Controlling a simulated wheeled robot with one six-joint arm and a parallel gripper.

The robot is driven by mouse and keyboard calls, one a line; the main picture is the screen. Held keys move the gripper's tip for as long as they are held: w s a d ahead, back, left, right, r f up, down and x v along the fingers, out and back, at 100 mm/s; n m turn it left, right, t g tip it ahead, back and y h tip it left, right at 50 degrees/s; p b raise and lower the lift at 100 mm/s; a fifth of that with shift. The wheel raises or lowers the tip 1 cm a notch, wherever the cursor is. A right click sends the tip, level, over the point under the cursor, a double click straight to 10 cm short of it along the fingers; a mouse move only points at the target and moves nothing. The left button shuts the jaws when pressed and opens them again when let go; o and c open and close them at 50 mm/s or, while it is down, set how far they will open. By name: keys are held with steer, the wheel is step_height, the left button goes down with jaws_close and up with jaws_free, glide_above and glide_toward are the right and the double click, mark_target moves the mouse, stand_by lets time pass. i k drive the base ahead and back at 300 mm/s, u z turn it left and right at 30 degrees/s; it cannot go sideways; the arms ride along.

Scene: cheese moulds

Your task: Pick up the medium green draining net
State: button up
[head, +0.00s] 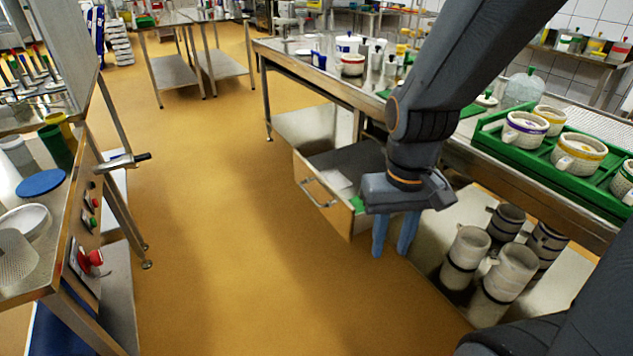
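I cannot make out a medium green draining net for certain. A small green patch (357,203) shows at the edge of an open drawer (326,208), just left of my gripper; its shape is too small to tell. My gripper (391,250) hangs below my arm at the picture's middle right, fingers pointing down, in front of the drawer's right side. The two fingers are apart, with nothing seen between them. My arm and gripper hide part of the drawer and the table behind.
A green tray (500,150) with several white pots stands on the right table. Several banded cylinders (465,258) stand on the shelf below. The left table holds a dark green cylinder (57,147), a blue disc (41,183) and white moulds. The yellow-brown floor (220,220) between is clear.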

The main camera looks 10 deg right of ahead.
mark_target(357, 203)
steer(key=z, duration=0.55)
steer(key=i, duration=0.95)
steer(key=u, duration=0.15)
